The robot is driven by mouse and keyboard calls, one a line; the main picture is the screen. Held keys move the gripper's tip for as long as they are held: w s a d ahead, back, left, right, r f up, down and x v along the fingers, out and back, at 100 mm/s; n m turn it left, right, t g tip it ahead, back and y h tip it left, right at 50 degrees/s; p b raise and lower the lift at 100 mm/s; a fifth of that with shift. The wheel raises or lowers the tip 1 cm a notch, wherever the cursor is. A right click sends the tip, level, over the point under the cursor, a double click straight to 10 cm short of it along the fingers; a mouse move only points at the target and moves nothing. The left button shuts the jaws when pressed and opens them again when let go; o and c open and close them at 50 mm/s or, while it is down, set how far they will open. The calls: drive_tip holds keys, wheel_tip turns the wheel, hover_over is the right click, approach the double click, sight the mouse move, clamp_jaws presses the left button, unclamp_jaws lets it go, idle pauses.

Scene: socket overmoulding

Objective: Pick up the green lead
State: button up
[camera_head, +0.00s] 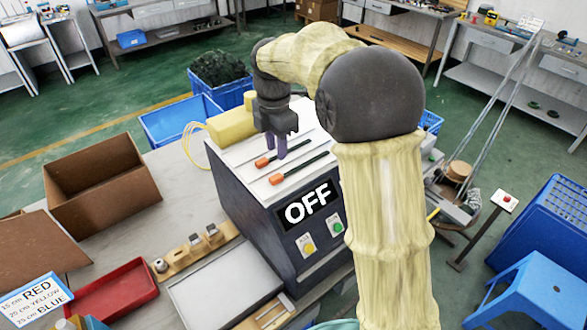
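Two dark leads, which look black-green, lie on the white top of the grey machine (250,208), each with an orange end. The rear lead (290,150) and its orange end (262,162) are close to my gripper. The front lead (305,167) and its orange end (276,179) lie nearer the machine's front edge. My gripper (276,152) points down over the machine top, its purple fingers apart and nothing seen between them. I cannot tell its exact height above the rear lead. A tangled dark green heap (218,67) fills a blue crate (230,94) behind the machine.
The machine front carries an OFF sign (307,208) and buttons. A yellow cylinder (231,125) with yellow cable sits at its rear left. A cardboard box (100,190), red tray (115,292), and wooden holder (200,250) stand left on the table. My arm hides the right side.

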sight(279, 175)
wheel_tip(279, 175, down, 3)
drive_tip(key=shift+f, duration=0.15)
wheel_tip(279, 175, down, 5)
drive_tip(key=shift+s+d+f+p, duration=0.1)
drive_tip(key=shift+p, duration=0.9)
clamp_jaws()
